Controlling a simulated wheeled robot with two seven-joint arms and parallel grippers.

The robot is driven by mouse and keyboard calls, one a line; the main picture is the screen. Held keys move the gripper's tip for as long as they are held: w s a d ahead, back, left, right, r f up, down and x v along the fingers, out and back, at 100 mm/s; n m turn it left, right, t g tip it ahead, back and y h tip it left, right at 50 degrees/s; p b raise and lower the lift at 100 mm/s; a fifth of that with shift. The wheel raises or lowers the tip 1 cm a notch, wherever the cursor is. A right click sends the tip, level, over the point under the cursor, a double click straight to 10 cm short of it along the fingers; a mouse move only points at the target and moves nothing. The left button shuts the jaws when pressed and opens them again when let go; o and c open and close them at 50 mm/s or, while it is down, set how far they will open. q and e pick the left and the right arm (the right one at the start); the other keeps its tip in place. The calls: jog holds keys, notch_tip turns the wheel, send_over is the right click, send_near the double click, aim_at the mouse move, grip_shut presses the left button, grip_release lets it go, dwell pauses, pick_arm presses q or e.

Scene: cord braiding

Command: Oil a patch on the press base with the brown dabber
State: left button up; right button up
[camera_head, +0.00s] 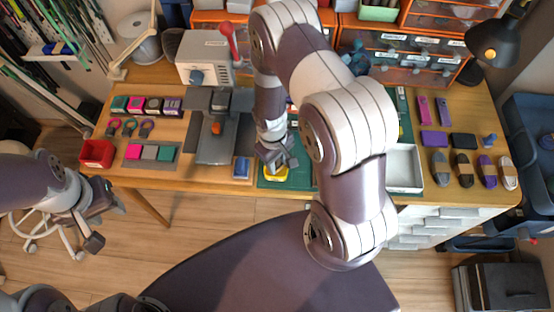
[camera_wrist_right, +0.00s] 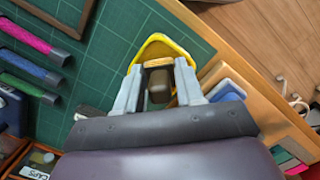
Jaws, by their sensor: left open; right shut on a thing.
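The brown dabber (camera_wrist_right: 159,88) shows between the fingers of my right gripper (camera_wrist_right: 158,66), which is shut on it. In the wrist view it is over or in a yellow dish (camera_wrist_right: 182,47); whether it touches the dish I cannot tell. In the head view my right gripper (camera_head: 280,160) is just above the yellow dish (camera_head: 272,177), and the dabber is hidden there. The grey press with its base (camera_head: 216,150) stands to the left of that gripper. My left gripper (camera_head: 97,218) is open and empty, off the table's front left.
A blue block (camera_head: 241,168) lies between the press base and the yellow dish. A green mat (camera_wrist_right: 105,35) lies under the dish. A red box (camera_head: 97,153) and colour pads (camera_head: 150,152) are to the left. A white tray (camera_head: 404,168) is to the right.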

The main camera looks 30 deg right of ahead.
dwell(0.3)
notch_tip(320, 180, up, 7)
jog(key=p, duration=0.6)
jog(key=shift+p, duration=0.35)
